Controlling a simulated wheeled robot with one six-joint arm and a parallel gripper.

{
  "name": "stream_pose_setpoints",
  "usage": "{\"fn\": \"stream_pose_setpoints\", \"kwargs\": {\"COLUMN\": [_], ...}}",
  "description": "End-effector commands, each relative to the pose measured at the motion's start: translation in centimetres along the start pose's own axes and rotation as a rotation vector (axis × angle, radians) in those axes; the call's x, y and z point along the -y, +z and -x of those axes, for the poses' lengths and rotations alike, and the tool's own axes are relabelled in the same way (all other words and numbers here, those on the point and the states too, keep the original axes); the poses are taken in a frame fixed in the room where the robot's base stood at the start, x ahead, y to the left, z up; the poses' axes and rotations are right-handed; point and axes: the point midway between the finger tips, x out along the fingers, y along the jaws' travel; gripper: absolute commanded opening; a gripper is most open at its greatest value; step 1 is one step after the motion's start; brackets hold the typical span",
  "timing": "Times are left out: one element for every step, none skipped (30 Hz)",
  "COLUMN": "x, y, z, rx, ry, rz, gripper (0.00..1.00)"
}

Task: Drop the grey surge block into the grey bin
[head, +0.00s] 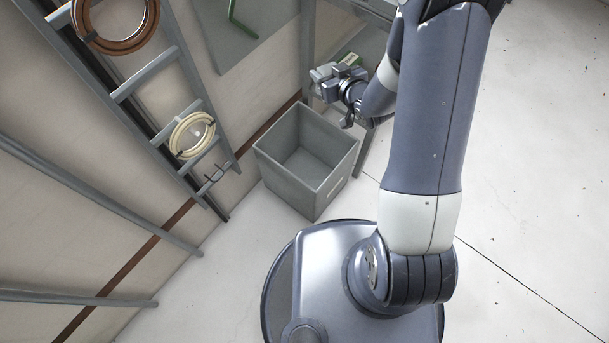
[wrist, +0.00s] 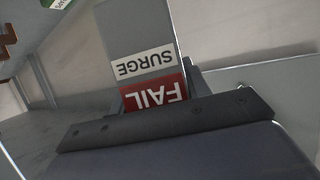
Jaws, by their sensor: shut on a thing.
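The grey surge block (wrist: 138,28) fills the middle of the wrist view, with a white SURGE label and a red FAIL label, both upside down. My gripper (head: 333,81) is shut on it. In the head view the block (head: 320,73) shows as a small grey shape at the gripper's end, partly hidden by the fingers. The grey bin (head: 290,190) stands on the floor, open at the top, and its visible inside looks empty. My gripper is just beyond the bin's far right rim in the picture, and appears higher than it.
A green labelled block (head: 350,59) is behind my gripper, by a grey metal frame (head: 307,45). A ladder-like rack (head: 150,83) with a brown coil (head: 115,45) and a cream coil (head: 178,138) lines the left wall. Floor at right is clear.

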Motion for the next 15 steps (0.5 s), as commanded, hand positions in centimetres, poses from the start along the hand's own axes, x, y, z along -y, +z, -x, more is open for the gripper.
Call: {"fn": "stream_pose_setpoints", "kwargs": {"x": [0.4,0.7,1.0,1.3,1.5,1.9,2.1,2.4,2.7,3.0,3.2,3.5,3.7,3.9,4.2], "y": [2.2,2.8,3.6,4.2,4.8,5.6,6.3,6.9,7.8,8.4,9.1,9.9,10.4,10.9,11.6], "z": [-1.3,-1.8,-2.4,-2.8,-3.2,-3.8,-4.2,-4.7,-5.2,-5.7,-6.0,-6.5,-6.9,-7.2,-7.6], "rx": [-0.002,-0.002,-0.002,-0.002,-0.002,-0.002,-0.002,-0.001,-0.002,-0.002,-0.001,-0.001,-0.001,-0.001,-0.001], "ry": [-0.025,-0.041,-0.062,-0.078,-0.094,-0.114,-0.130,-0.146,-0.167,-0.182,-0.197,-0.217,-0.230,-0.244,-0.261], "rz": [0.011,0.017,0.027,0.033,0.040,0.049,0.055,0.061,0.070,0.076,0.082,0.091,0.096,0.102,0.109], "gripper": [0.19,0.19,0.19,0.19,0.19,0.19,0.19,0.19,0.19,0.19,0.19,0.19,0.19,0.19,0.19]}}
